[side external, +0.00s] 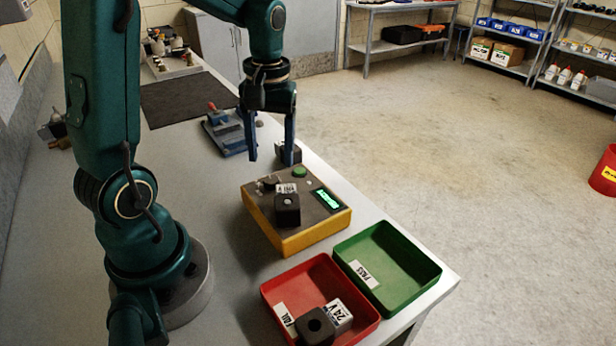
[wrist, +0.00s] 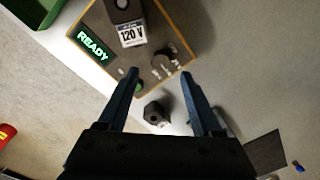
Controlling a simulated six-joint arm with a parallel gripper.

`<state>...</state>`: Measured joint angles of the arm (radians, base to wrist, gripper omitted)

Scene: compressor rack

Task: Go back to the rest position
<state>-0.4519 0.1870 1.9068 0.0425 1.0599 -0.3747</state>
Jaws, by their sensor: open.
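My gripper (side external: 270,158) hangs from above, fingers down, over the table just behind the yellow tester box (side external: 318,233). Its two fingers are apart with nothing between them; it also shows in the wrist view (wrist: 158,74). A dark block (side external: 295,152) stands on the table by the right finger, partly hidden by it. In the wrist view this dark block (wrist: 155,113) lies below, seen between the fingers and not held. Another dark block (side external: 287,209) sits on the tester box; its label reads 120 V in the wrist view (wrist: 132,36).
A red FAIL tray (side external: 272,290) holds two blocks, one labelled 24 V (side external: 338,315). The green PASS tray (side external: 424,262) is empty. The tester's display reads READY in the wrist view (wrist: 94,47). A blue vise-like fixture (side external: 226,135) and a dark mat (side external: 188,98) lie behind my gripper.

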